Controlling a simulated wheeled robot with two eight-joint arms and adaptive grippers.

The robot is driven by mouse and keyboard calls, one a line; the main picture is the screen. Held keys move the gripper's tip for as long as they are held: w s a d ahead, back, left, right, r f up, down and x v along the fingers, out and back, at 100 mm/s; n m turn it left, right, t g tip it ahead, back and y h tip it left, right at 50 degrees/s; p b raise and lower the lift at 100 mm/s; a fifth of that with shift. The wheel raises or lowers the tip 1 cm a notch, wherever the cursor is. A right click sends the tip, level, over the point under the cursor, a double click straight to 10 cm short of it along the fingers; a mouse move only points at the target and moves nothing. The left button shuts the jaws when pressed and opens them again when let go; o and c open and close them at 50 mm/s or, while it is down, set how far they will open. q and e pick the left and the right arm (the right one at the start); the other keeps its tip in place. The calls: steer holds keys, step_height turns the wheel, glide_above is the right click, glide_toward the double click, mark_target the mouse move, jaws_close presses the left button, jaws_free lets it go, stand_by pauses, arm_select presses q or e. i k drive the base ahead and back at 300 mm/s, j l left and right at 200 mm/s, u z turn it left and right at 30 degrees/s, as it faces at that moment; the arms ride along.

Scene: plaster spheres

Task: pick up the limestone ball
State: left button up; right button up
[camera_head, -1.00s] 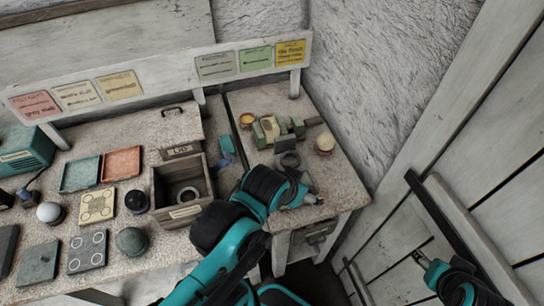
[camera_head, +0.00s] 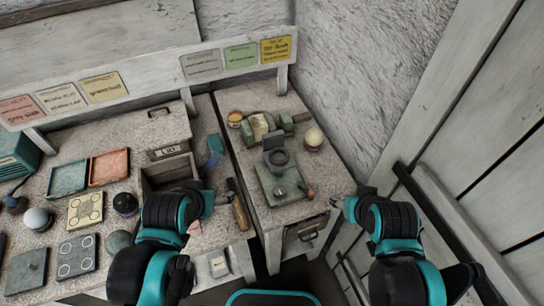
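Several balls are in view, and I cannot tell for sure which is limestone. A cream ball (camera_head: 314,137) sits on a dark round base on the right bench. A pale grey ball (camera_head: 38,219), a dark ball (camera_head: 125,203) and a grey-green ball (camera_head: 118,241) are on the left bench. My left gripper (camera_head: 222,198) is over the right part of the left bench, apart from the balls; its fingers are not clear. My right gripper (camera_head: 350,199) is beside the right bench's front right edge, below the cream ball, with its fingers apart and empty.
An open wooden box (camera_head: 168,172) is partly hidden by my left arm. Red (camera_head: 110,167) and teal (camera_head: 68,177) trays lie left. A wall closes the right side.

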mark_target(314, 137)
steer(key=l+u, duration=0.2)
steer(key=u, duration=0.25)
steer(key=l+u, duration=0.25)
steer(key=u, duration=0.2)
steer(key=l+u, duration=0.25)
steer(key=u, duration=0.2)
